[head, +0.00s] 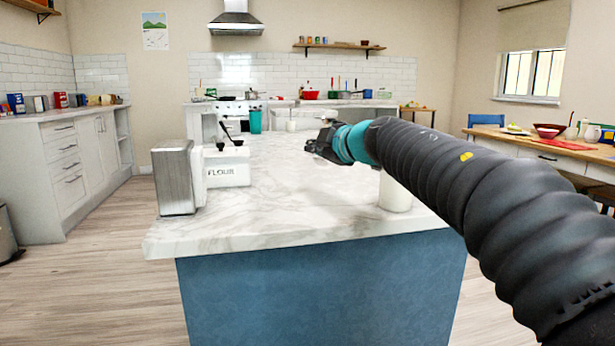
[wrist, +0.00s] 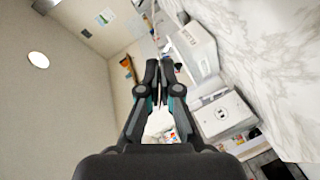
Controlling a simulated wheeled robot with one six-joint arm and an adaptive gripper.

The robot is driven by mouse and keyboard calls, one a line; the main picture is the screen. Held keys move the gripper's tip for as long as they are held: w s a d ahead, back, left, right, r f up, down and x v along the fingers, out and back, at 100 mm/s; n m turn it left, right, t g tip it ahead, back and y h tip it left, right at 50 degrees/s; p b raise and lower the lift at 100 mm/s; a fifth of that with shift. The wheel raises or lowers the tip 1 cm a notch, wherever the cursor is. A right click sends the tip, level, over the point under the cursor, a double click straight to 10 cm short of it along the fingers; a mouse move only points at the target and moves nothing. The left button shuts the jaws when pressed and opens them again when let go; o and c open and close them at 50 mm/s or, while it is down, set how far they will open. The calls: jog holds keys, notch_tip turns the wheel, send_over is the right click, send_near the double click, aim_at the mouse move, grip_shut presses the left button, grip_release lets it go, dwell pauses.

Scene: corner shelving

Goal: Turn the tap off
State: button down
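I cannot make out a tap in either view. My gripper (head: 322,148) is in the air above the white marble island top (head: 290,215) in the head view, at the end of my dark arm coming in from the right. In the wrist view my gripper (wrist: 159,72) has its two black fingers drawn close together, with only a thin slit between them and nothing visible held. The wrist view is strongly tilted.
A white flour box (head: 228,172) and a metal canister (head: 174,178) stand at the island's left. A white cylinder (head: 394,193) stands under my arm. Counters line the left and back walls. A wooden table (head: 560,160) is at right.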

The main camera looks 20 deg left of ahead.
jog(key=f+b, duration=0.1)
jog(key=a+f+b, duration=0.1)
jog(key=f, duration=0.1)
jog(key=f+b, duration=0.1)
jog(key=f, duration=0.1)
jog(key=shift+a+f+b, duration=0.1)
jog(key=shift+a+b, duration=0.3)
jog(key=c, duration=1.8)
grip_release()
jog(key=o, duration=0.5)
